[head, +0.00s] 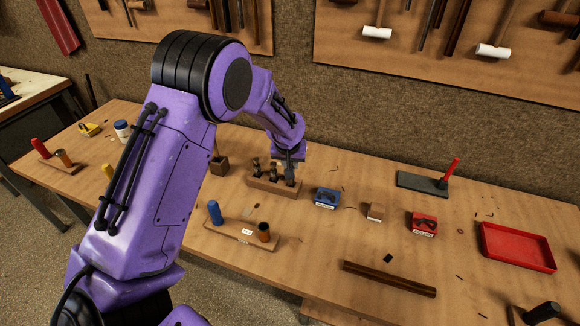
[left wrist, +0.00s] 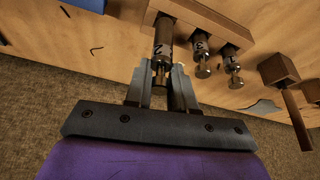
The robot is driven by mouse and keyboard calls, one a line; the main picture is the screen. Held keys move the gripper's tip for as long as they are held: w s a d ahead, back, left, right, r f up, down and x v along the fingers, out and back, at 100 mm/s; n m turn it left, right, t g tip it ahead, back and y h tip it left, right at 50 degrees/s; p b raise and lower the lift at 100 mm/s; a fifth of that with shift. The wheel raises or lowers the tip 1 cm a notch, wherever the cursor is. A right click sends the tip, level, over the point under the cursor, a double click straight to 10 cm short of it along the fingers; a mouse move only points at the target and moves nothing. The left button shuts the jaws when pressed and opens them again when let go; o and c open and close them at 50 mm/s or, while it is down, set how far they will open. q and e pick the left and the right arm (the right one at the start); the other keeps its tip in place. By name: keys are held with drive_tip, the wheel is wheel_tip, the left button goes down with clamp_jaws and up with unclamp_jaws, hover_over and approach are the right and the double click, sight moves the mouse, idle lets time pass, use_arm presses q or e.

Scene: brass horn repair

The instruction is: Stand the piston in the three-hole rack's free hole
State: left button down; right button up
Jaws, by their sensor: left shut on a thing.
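The wooden three-hole rack (head: 262,184) stands in the middle of the bench in the head view, and its edge (left wrist: 205,12) shows at the top of the left wrist view. My left gripper (left wrist: 160,82) is shut on a metal piston (left wrist: 163,38) marked 2, at the rack's right end in the head view. The piston lines up with the rack, and more of its barrel shows than of the others; I cannot tell how deep it sits. Two other pistons, one (left wrist: 202,50) marked 3 and another (left wrist: 231,57), stand in the rack beside it. My right gripper is out of view.
A blue box (head: 326,197) stands close right of the rack. A two-post stand (head: 240,236) is in front. Farther right are a small wooden block (head: 375,211), a red box (head: 423,223), a red tray (head: 515,262) and a grey plate (head: 415,182). A dark bar (head: 390,280) lies near the front edge.

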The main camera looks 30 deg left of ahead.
use_arm(q)
drive_tip(key=p+x, duration=0.2)
drive_tip(key=x, duration=0.1)
drive_tip(key=shift+s+f, duration=0.1)
drive_tip(key=shift+f, duration=0.65)
drive_tip(key=shift+f, duration=0.15)
drive_tip(key=c, duration=1)
unclamp_jaws()
drive_tip(key=shift+o, duration=0.2)
drive_tip(key=shift+r, duration=0.25)
drive_tip(key=b+v, duration=0.2)
drive_tip(key=v, duration=1)
